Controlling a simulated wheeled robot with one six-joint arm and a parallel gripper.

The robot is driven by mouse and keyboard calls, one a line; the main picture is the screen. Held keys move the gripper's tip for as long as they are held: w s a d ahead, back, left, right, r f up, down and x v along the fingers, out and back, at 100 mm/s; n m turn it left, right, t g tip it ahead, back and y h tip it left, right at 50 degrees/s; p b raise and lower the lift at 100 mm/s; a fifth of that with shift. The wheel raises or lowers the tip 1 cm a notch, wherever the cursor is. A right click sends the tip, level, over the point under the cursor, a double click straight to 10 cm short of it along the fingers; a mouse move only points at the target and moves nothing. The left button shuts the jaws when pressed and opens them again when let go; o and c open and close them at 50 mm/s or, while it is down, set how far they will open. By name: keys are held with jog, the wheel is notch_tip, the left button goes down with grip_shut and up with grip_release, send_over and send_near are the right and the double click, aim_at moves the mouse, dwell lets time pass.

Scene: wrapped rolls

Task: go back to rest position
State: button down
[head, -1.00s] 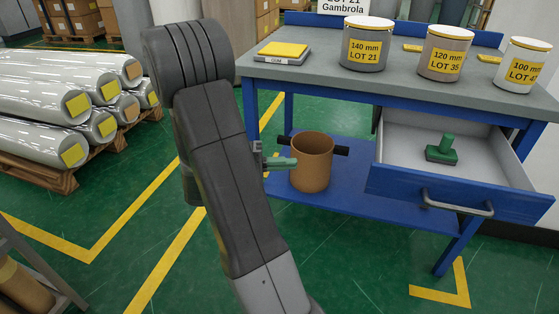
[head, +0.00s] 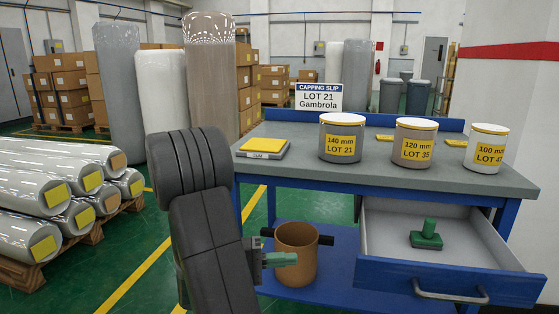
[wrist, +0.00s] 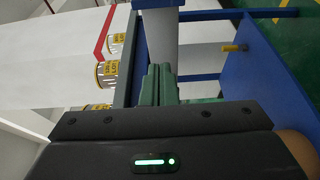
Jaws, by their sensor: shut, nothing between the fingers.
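My gripper (head: 282,259) shows in the head view at the end of my dark arm, in front of the blue workbench. Its green fingers are closed together and empty. In the wrist view the closed fingers (wrist: 158,85) point toward the bench, which appears turned on its side. In the head view the fingers overlap the brown bin (head: 297,247) on the lower shelf; whether they touch it I cannot tell. My arm is folded, with its elbow to the left of the bench.
Several labelled tubs, including the 140 mm one (head: 342,138), and a yellow pad (head: 264,147) stand on top. Wrapped rolls (head: 45,185) lie at the left.

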jog(key=b, duration=0.3)
send_near(363, 253)
jog(key=d, duration=0.2)
jog(key=w+d, duration=0.1)
jog(key=d, duration=0.2)
jog(key=shift+f, duration=0.2)
